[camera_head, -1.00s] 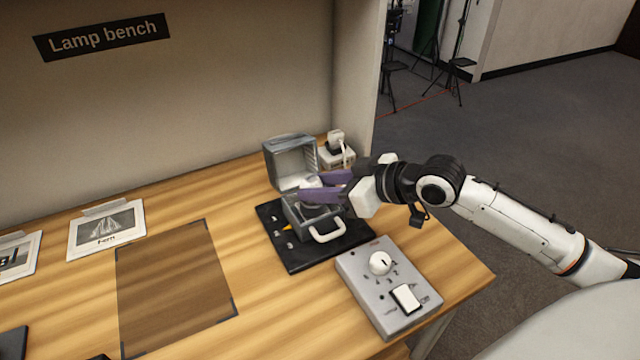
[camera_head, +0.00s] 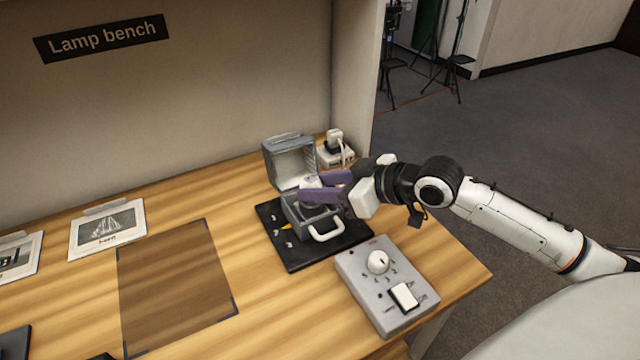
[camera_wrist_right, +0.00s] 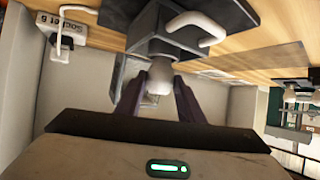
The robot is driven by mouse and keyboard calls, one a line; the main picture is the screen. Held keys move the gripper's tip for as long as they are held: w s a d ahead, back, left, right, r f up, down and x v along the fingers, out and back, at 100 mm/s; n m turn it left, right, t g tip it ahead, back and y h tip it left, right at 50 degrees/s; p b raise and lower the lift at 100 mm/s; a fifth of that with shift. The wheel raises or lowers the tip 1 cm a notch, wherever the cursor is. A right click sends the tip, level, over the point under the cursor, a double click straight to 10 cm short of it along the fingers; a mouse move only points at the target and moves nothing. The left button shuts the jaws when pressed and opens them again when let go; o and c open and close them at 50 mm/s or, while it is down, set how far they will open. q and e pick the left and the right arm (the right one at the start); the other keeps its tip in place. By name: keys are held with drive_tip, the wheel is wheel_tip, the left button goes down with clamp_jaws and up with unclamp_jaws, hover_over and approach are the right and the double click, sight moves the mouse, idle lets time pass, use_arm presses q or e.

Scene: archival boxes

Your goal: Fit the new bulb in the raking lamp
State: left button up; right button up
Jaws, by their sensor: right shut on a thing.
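The raking lamp is a grey metal housing (camera_head: 300,212) with a white handle, standing on a black base plate (camera_head: 298,256). Its ribbed grey lid (camera_head: 291,158) stands open behind it. My right gripper (camera_head: 318,187) reaches in from the right over the open housing with its purple fingers. In the right wrist view the right gripper (camera_wrist_right: 160,88) is shut on a whitish bulb (camera_wrist_right: 158,76), whose far end points into the housing (camera_wrist_right: 170,38). I cannot tell if the bulb is seated, as its base is hidden. My left gripper is not in view.
A grey control box (camera_head: 388,283) with a knob and a white switch stands in front of the lamp. A white socket block with a plug (camera_head: 335,150) is behind it. A dark marked rectangle (camera_head: 175,285) on the bench to the left is empty.

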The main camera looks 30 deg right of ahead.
drive_tip(key=shift+f, duration=0.6)
idle(0.5)
drive_tip(key=o, duration=0.7)
drive_tip(key=shift+o, duration=0.2)
drive_tip(key=p+v, duration=0.4)
drive_tip(key=v, duration=0.7)
drive_tip(key=shift+p, duration=0.35)
